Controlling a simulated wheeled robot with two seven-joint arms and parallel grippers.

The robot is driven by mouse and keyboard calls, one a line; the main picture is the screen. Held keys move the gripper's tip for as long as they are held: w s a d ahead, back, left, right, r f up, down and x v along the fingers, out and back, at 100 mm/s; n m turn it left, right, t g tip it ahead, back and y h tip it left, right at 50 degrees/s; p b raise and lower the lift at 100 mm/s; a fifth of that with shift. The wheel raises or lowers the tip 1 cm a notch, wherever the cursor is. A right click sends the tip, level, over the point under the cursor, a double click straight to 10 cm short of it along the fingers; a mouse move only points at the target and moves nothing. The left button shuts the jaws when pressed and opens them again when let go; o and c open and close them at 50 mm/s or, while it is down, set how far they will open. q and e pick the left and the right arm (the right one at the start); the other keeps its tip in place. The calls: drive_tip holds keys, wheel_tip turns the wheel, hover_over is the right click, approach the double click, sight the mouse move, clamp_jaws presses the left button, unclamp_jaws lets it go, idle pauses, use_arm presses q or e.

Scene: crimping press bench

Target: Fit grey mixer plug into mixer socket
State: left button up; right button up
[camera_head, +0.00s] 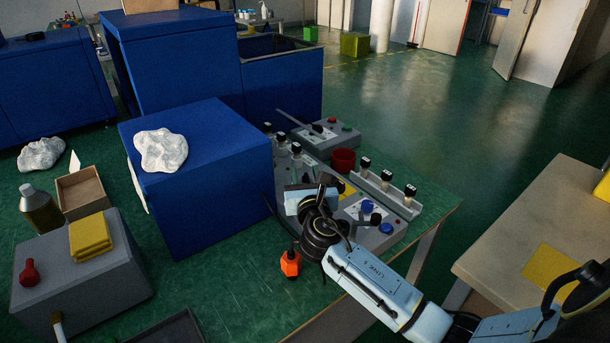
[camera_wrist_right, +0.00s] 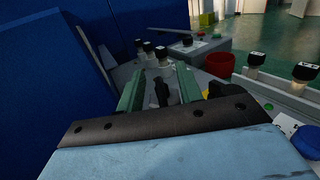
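My right gripper (camera_head: 308,190) is over the near-left part of the control panel, beside the blue box. In the right wrist view its two green fingers (camera_wrist_right: 159,82) stand apart. A small dark upright piece (camera_wrist_right: 162,91) shows between them, with visible gaps on both sides; I cannot tell whether it is the mixer plug. Black-capped connectors (camera_head: 281,138) stand in a row behind the gripper, and more (camera_head: 387,176) stand on a grey rail at the right. Their labels are too small to read, so I cannot tell which is the mixer plug or socket. My left gripper is out of view.
The large blue box (camera_head: 215,190) stands close left of the gripper. A red cup (camera_head: 343,161) is behind it, and a blue knob (camera_head: 367,206) is to its right. An orange piece (camera_head: 290,264) is on the green bench top in front. Free bench lies at the front.

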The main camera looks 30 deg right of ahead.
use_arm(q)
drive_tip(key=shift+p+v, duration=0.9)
use_arm(e)
drive_tip(key=v, duration=1.3)
drive_tip(key=shift+s+f, duration=0.15)
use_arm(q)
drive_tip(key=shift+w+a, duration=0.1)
